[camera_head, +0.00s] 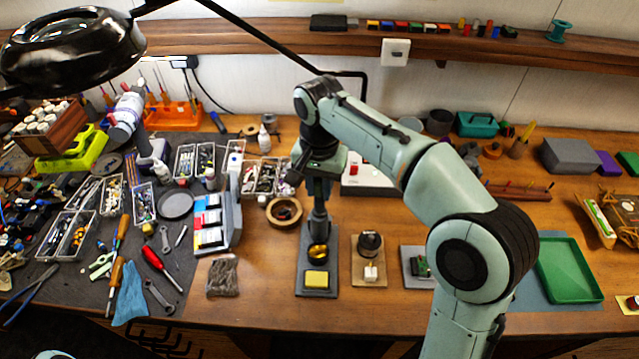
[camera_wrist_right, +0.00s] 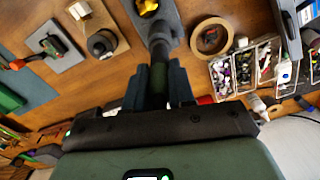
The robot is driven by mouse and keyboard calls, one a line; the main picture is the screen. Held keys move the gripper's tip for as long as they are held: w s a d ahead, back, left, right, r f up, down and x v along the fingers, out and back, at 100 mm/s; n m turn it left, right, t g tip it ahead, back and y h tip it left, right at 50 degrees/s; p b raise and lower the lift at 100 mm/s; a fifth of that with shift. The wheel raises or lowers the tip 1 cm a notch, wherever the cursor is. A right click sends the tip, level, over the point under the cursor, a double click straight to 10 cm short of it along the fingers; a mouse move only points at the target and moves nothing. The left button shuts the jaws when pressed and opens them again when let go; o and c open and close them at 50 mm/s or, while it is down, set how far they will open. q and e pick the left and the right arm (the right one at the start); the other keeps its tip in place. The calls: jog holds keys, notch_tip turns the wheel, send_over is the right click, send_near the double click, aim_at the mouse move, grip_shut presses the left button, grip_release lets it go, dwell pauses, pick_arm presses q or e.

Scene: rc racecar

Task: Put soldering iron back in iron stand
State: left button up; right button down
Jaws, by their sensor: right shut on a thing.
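The iron stand (camera_head: 317,293) is a dark grey base with a yellow sponge (camera_head: 317,279) at its front and a brass-coloured part (camera_head: 318,252) behind it. My right gripper (camera_head: 319,178) points down above the back of the stand. It is shut on the dark soldering iron (camera_head: 319,222), which is roughly upright. In the right wrist view, the iron (camera_wrist_right: 159,45) runs from between the fingers of my right gripper (camera_wrist_right: 160,82) towards the stand (camera_wrist_right: 170,14). I cannot tell whether its tip is inside the holder. My left gripper is not in view.
A tape roll (camera_head: 284,211) lies left of the stand. A wooden block with a black spool (camera_head: 369,245) and a grey block with a green part (camera_head: 420,264) are to its right. A green tray (camera_head: 572,270) is further right. A magnifier lamp (camera_head: 70,45) hangs at upper left.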

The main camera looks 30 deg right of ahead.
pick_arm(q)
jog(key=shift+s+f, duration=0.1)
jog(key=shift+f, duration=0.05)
pick_arm(e)
jog(key=shift+f, duration=0.2)
jog(key=shift+c, duration=2.4)
grip_release()
jog(key=shift+r+p, duration=1.4)
jog(key=shift+r, duration=1)
jog(key=shift+r+p, duration=1.05)
jog(key=shift+r, duration=1.1)
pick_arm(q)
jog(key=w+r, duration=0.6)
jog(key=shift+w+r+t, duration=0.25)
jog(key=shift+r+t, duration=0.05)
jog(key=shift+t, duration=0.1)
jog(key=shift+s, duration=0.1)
